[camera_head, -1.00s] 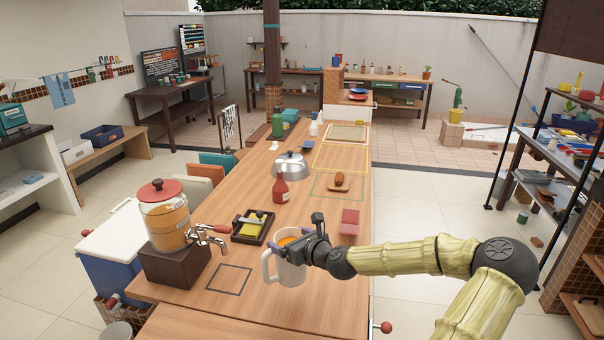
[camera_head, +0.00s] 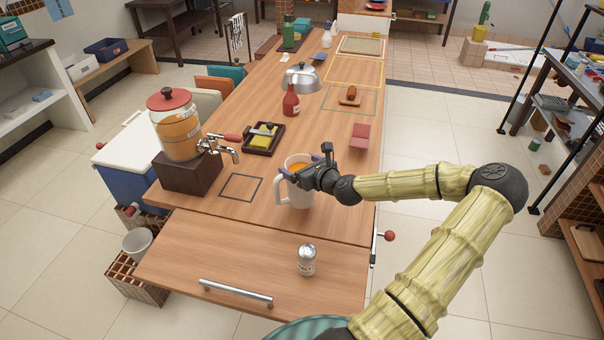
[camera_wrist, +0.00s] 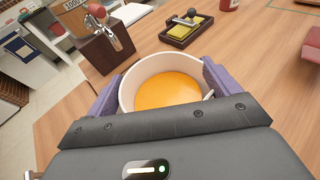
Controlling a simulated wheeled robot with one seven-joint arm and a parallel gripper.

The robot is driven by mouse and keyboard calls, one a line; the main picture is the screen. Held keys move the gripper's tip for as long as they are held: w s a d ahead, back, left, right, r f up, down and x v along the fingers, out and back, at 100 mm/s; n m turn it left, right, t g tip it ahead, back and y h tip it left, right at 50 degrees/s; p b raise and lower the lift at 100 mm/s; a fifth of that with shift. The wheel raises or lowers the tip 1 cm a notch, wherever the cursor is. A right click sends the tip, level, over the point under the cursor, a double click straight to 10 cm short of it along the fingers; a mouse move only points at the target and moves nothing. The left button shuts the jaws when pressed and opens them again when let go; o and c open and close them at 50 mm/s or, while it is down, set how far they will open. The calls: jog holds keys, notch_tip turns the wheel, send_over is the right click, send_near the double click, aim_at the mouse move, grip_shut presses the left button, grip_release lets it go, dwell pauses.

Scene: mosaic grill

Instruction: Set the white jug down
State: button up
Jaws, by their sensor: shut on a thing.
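The white jug (camera_head: 296,187) holds orange liquid and is upright near the front edge of the wooden counter. My gripper (camera_head: 305,172) is shut on the jug, reaching it from the right. In the wrist view the jug (camera_wrist: 128,92) sits between the two purple fingers, with the orange liquid level inside. I cannot tell for sure whether the jug's base touches the counter. A dark square outline (camera_head: 241,187) lies on the counter to the left of the jug and is empty.
A drink dispenser (camera_head: 178,128) on a dark block stands left of the outline, its tap pointing towards it. A black tray with a yellow block (camera_head: 263,139), a red bottle (camera_head: 291,102) and a red box (camera_head: 360,136) lie behind. A shaker (camera_head: 306,260) stands on the lower front surface.

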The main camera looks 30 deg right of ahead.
aim_at(293, 170)
jog(key=shift+f, duration=1.85)
jog(key=o, duration=1.8)
jog(key=shift+s, duration=0.1)
jog(key=v, duration=1.2)
